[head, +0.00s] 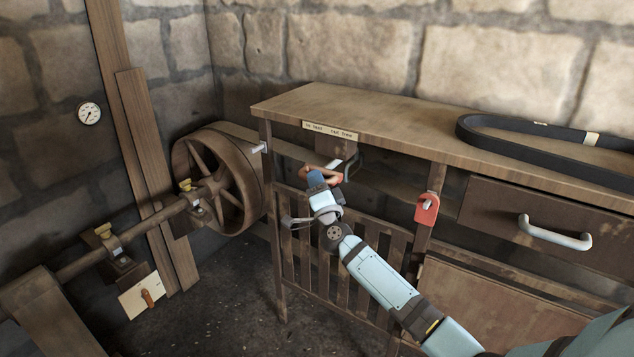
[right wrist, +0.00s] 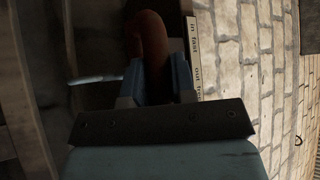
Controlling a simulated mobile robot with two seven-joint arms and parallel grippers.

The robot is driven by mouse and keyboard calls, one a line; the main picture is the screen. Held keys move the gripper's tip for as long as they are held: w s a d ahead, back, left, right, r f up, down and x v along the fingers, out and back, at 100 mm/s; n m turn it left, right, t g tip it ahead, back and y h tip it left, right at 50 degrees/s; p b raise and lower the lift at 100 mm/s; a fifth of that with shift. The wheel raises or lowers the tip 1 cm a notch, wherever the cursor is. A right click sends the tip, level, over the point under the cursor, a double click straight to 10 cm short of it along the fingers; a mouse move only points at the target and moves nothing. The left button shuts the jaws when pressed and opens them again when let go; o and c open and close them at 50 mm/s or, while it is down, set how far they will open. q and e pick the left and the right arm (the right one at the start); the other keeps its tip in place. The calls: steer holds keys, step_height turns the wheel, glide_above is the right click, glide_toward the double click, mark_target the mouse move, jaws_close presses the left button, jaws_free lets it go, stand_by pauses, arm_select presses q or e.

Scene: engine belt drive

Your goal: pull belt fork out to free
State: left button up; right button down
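The belt fork's red-brown handle (head: 322,176) sticks out under the front edge of the bench, below a small label plate (head: 330,131). The plate's words are only partly legible; they seem to read "in fast" and "out free". My right gripper (head: 317,181) is at the handle. In the right wrist view the handle (right wrist: 152,45) stands between the two blue fingers (right wrist: 157,82), which lie close against both its sides. The fork's far end is hidden under the bench. My left gripper is not in view.
A large spoked pulley (head: 222,180) on a shaft stands left of the bench. A loose black belt (head: 540,140) lies on the bench top (head: 370,110). A red tag-like part (head: 427,209) hangs on the bench leg. A drawer with a pale handle (head: 555,233) is at right.

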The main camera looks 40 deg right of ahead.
steer(key=shift+s+a+p, duration=0.15)
steer(key=shift+a+p, duration=0.15)
steer(key=shift+a, duration=0.05)
arm_select(q)
steer(key=p, duration=0.4)
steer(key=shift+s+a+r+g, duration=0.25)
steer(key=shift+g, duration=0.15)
arm_select(e)
steer(key=s+a, duration=0.3)
steer(key=a, duration=0.5)
steer(key=shift+s+a+f, duration=0.2)
steer(key=shift+s+a, duration=0.05)
steer(key=c, duration=1.2)
jaws_free()
steer(key=shift+o, duration=1.3)
steer(key=shift+a+r, duration=0.1)
steer(key=shift+r, duration=0.05)
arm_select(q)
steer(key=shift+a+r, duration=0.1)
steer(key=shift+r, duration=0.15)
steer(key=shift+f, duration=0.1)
arm_select(e)
steer(key=v, duration=1.3)
steer(key=shift+s, duration=0.35)
